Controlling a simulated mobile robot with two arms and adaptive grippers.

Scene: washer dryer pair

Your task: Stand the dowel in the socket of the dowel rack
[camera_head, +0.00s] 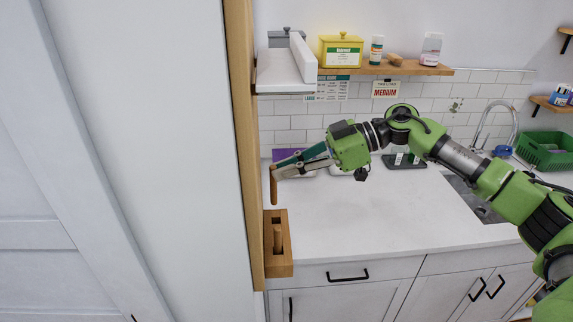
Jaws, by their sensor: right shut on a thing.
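My right gripper (275,171) is shut on a brown wooden dowel (274,190), which hangs upright below the fingertips. The dowel rack (281,269) is a wooden block at the left front of the white counter, beside the tall wooden panel edge. The rack has a dark square socket (276,220) near its back, and a lighter peg (278,238) stands in its front part. The dowel's lower end is just above and behind the rack in the picture; I cannot tell the exact gap. My left gripper is not in view.
A tall white door (150,130) and wooden panel (247,150) stand close on the left. A shelf (390,69) with a yellow tin (341,50) hangs above. A purple item (287,155) lies behind the gripper. The middle of the counter (370,215) is clear.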

